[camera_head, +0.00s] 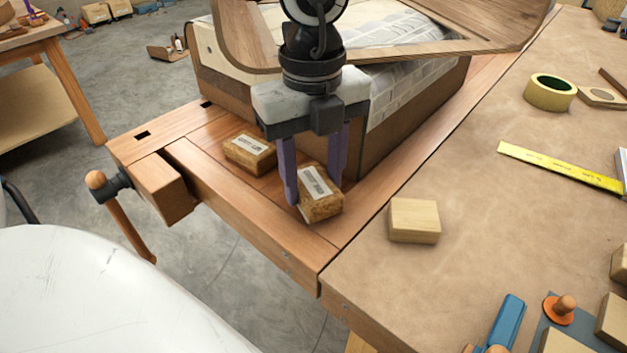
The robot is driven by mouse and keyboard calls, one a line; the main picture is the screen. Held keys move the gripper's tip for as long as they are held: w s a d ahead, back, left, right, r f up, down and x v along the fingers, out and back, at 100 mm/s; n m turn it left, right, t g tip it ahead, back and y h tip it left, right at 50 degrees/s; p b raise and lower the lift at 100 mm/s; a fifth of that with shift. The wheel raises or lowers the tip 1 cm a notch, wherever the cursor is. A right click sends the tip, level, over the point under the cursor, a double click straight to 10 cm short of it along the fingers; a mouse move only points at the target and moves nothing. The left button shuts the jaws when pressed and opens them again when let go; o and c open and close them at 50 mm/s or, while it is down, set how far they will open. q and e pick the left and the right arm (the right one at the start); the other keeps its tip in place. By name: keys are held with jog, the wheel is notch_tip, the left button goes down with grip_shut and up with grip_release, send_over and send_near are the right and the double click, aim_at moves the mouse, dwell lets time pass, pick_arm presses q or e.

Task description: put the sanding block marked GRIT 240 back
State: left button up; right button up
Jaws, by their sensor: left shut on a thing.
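Two cork-coloured sanding blocks with pale printed labels are on the wooden bench. The left block (250,152) lies apart from my gripper on the bench top. The right block (322,208) is between the purple fingers of my left gripper (314,190), which is shut on it near the bench's front corner. I cannot tell whether this block touches the bench. The print on both labels is too small to read, so I cannot tell which is GRIT 240. My right gripper is not in view.
A bent wood lamination (490,22) rests over a form (233,92) behind my gripper. A plain wooden block (414,220) lies on the brown-topped table to the right. Yellow tape (550,92), a yellow rule (560,168) and a blue tool (507,322) are farther right. A vise (165,188) projects at left.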

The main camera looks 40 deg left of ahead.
aim_at(312, 182)
pick_arm(q)
jog(key=shift+f, duration=0.45)
jog(key=shift+f+b, duration=0.25)
jog(key=shift+b, duration=0.05)
jog(key=o, duration=0.9)
jog(key=shift+r, duration=0.1)
jog(key=shift+o, duration=0.2)
notch_tip(312, 182, up, 12)
jog(key=p, duration=0.1)
jog(key=shift+r+p, duration=0.15)
jog(key=shift+p, duration=0.2)
jog(key=shift+a, duration=0.1)
